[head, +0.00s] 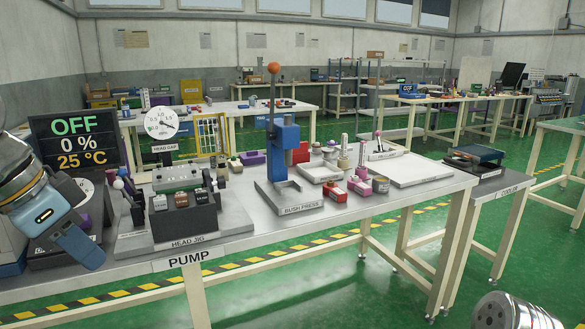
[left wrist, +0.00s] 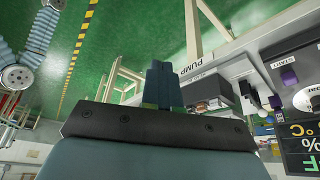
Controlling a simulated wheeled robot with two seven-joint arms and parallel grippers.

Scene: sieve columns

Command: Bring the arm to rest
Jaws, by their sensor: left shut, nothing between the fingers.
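My left arm comes in from the left edge of the head view. Its gripper (head: 85,252) points down and to the right, in front of the table's left end. It is shut and empty, and its blue fingers (left wrist: 162,86) lie together in the left wrist view. It appears apart from the bench objects, though the exact gap is hard to judge. My right gripper is not in view.
The PUMP table (head: 330,215) holds a head jig (head: 182,215), a blue bush press (head: 283,150), red blocks (head: 335,191) and a white tray (head: 410,171). A display (head: 75,142) reads OFF, 0 %, 25 °C. Green floor (head: 300,290) in front is clear.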

